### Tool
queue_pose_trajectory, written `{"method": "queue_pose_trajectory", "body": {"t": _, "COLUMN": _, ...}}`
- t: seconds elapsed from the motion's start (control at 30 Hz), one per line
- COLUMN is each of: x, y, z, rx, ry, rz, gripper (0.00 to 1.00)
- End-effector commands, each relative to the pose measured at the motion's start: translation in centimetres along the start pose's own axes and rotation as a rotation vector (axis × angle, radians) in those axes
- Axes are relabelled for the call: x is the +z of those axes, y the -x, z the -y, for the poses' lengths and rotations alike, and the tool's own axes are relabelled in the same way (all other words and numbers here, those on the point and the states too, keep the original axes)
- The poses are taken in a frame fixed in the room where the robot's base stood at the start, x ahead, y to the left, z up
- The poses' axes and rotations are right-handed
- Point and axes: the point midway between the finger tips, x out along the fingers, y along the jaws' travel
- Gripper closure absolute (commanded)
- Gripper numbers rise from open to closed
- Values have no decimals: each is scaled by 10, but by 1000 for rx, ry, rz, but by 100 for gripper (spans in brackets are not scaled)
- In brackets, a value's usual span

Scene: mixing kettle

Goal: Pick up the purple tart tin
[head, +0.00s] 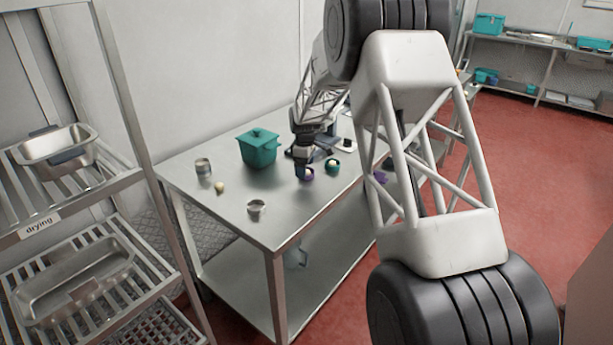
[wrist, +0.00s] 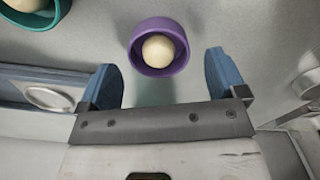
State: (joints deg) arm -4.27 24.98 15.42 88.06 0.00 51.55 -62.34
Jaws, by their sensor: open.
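The purple tart tin (wrist: 158,71) stands upright on the steel table with a cream-coloured ball (wrist: 158,50) inside it. In the head view the tin (head: 308,177) is small, near the table's right side. My gripper (wrist: 161,80) is open and empty. In the wrist view the tin shows ahead of the gap between the two blue fingers, apart from both. In the head view my gripper (head: 303,160) is just behind the tin, and its fingers are too small to make out clearly.
A teal tin (head: 333,171) with a cream ball stands close to the purple one. A teal lidded pot (head: 259,152), a grey can (head: 203,167) and a metal cup (head: 256,207) are on the table (head: 230,225). Another purple object (head: 380,177) shows partly behind my arm. The table's front is mostly clear.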

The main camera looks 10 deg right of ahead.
Motion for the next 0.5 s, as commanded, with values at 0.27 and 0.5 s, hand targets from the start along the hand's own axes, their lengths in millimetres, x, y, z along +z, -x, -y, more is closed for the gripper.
{"method": "queue_pose_trajectory", "body": {"t": 0.27, "x": 0, "y": -20, "z": 0, "rx": 1, "ry": 0, "rz": 0, "gripper": 10}}
{"method": "queue_pose_trajectory", "body": {"t": 0.5, "x": 0, "y": -20, "z": 0, "rx": 1, "ry": 0, "rz": 0, "gripper": 10}}
